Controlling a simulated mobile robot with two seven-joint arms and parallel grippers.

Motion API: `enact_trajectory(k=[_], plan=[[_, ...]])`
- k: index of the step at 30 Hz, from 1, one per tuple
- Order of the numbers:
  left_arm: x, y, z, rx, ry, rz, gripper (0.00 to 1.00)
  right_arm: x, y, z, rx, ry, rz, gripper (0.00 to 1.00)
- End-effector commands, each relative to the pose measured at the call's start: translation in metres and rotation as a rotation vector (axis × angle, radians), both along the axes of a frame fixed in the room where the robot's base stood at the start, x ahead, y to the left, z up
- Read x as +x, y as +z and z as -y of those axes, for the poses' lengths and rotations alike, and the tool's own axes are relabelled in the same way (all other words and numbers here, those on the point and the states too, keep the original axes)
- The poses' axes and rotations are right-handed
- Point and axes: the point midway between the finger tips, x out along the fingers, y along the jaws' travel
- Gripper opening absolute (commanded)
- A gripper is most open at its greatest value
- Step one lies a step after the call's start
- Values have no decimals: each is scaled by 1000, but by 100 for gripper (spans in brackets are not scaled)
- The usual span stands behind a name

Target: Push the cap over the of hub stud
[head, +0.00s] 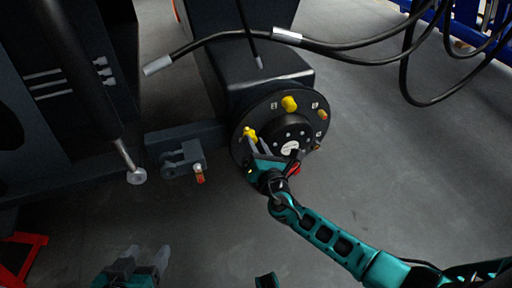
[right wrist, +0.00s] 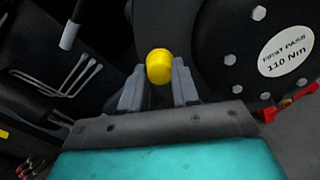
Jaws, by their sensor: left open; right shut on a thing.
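The dark round hub (head: 262,112) faces me on the end of the axle housing. One yellow cap (head: 289,103) sits at its top. A second yellow cap (head: 249,132) is at its left side, between the fingertips of my right gripper (head: 255,144). In the right wrist view this cap (right wrist: 160,66) shows between the two grey fingers (right wrist: 158,86). Whether a stud is inside it is hidden. Bare orange-brown studs (head: 323,115) show on the hub's right side. My left gripper (head: 147,256) is open and empty, low at the left, away from the hub.
A grey bracket with an orange-tipped pin (head: 199,174) stands left of the hub. Black hoses (head: 345,50) hang above and to the right. A dark chassis (head: 60,110) fills the left. The floor at lower right is clear except for my arm.

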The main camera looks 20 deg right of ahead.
Motion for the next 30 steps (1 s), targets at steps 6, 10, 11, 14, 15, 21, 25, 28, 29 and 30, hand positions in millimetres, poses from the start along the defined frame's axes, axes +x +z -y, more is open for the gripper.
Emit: enact_trajectory(k=[6,10,11,14,15,21,25,28,29,30], plan=[[0,0,0,0,0,1,60,7,0,-1,1,1,0,13],[1,1,0,0,0,3,60,11,0,-1,1,1,0,13],[2,1,0,0,-1,4,60,12,0,-1,1,0,1,13],[3,2,0,0,0,7,60,15,0,-1,2,0,0,13],[3,2,0,1,0,9,60,16,0,-1,1,0,0,13],[4,3,0,0,0,11,60,18,0,-1,2,-1,1,13],[4,3,0,0,0,11,60,18,0,-1,2,0,0,13],[4,3,0,0,0,11,60,18,0,-1,1,0,0,31],[4,3,0,0,0,11,60,18,0,-1,1,0,0,34],[4,3,0,0,0,10,60,18,0,-1,1,0,0,38]])
